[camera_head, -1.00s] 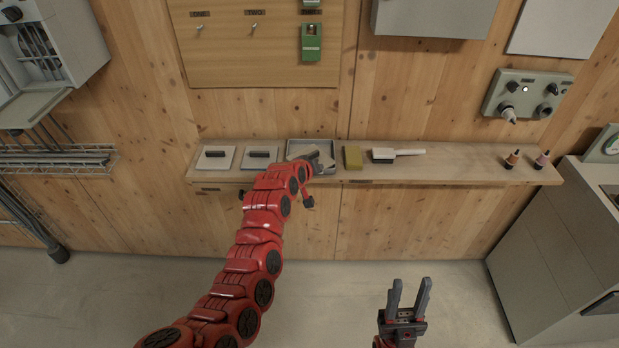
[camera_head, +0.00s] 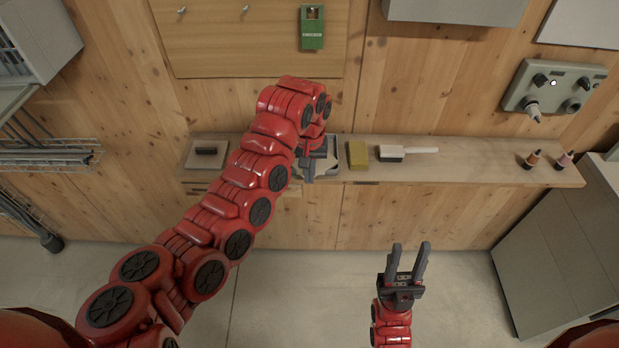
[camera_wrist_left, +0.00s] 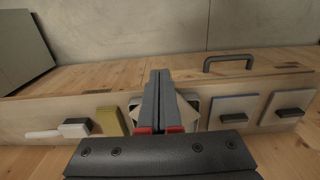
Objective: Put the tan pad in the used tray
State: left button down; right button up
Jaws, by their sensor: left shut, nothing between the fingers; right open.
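The grey tray (camera_head: 337,171) sits on the wooden shelf, largely covered by my left arm. A tan, flat piece that looks like the tan pad (camera_wrist_left: 187,116) shows at the tray, mostly hidden behind my left fingers in the left wrist view. My left gripper (camera_head: 306,178) points down at the tray; its fingers are together with nothing between them, also in the left wrist view (camera_wrist_left: 160,76). I cannot tell whether they touch the pad. My right gripper (camera_head: 408,250) is open and empty, in front of the shelf. No label naming the used tray is readable.
Right of the tray are a yellow-olive block (camera_head: 357,155) and a white-handled brush (camera_head: 408,151). Two small bottles (camera_head: 532,159) stand at the shelf's right end. A black-handled board (camera_head: 205,153) lies left; a second (camera_wrist_left: 233,113) shows in the left wrist view.

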pick_arm(q)
jog(key=w+f, duration=0.4)
jog(key=f, duration=0.4)
jog(key=shift+w+f+p, duration=0.35)
jog(key=shift+f+p, duration=0.05)
dwell(0.3)
